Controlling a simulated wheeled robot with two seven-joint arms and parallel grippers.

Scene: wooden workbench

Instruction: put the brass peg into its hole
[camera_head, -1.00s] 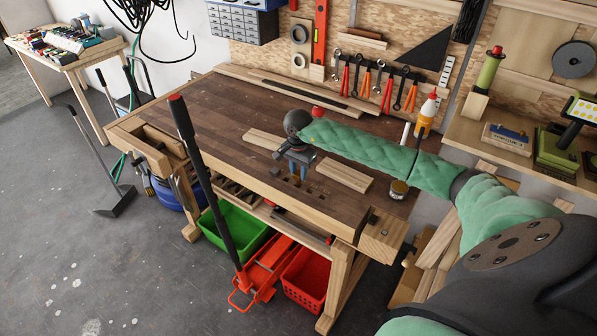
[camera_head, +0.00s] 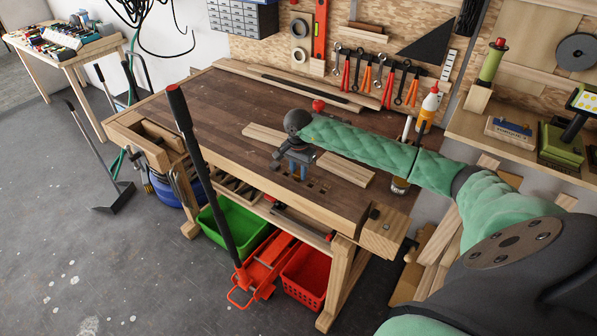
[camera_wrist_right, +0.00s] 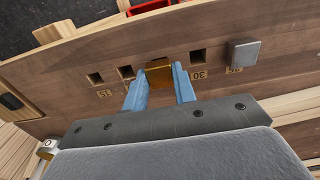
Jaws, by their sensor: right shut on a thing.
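The brass peg (camera_wrist_right: 159,73) is a square block between the two blue fingers of my right gripper (camera_wrist_right: 161,84), which is shut on it. My right gripper (camera_head: 297,177) shows over the front part of the bench top in the head view. The peg lines up with a row of square holes, between an open hole (camera_wrist_right: 126,72) on its left and another open hole (camera_wrist_right: 197,57) on its right. The spot under the peg is hidden, and I cannot tell whether its tip is in a hole. My left gripper is not in view.
A grey square peg (camera_wrist_right: 244,53) stands at the right of the row. A further open hole (camera_wrist_right: 95,78) is at the left. Wooden boards (camera_head: 345,170) lie on the workbench (camera_head: 215,110) behind my gripper. The bench's left part is mostly clear.

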